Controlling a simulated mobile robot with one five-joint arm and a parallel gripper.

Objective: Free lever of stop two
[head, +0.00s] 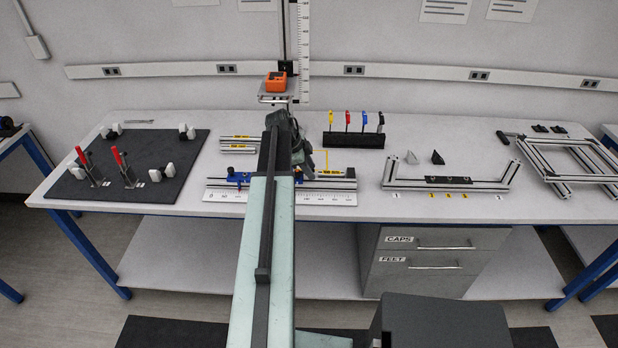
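A low aluminium rail (335,184) with a white ruler strip (335,199) along its front lies at the middle of the bench. A blue stop (239,178) sits on it left of my arm. A second bit of blue (298,176) shows just right of my arm, mostly hidden; I cannot make out a lever on it. Which stop is number two is not readable. My dark gripper (304,160) is over or just behind the rail, near that second blue part. My own arm covers much of it, so its fingers and any contact are unclear.
A black mat (150,160) with red-handled clamps (122,166) lies left. A black rack (354,139) of coloured tools stands behind the rail. An orange device (276,80) is on a stand. A profile frame (447,184) lies right. The bench between rail and frame is clear.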

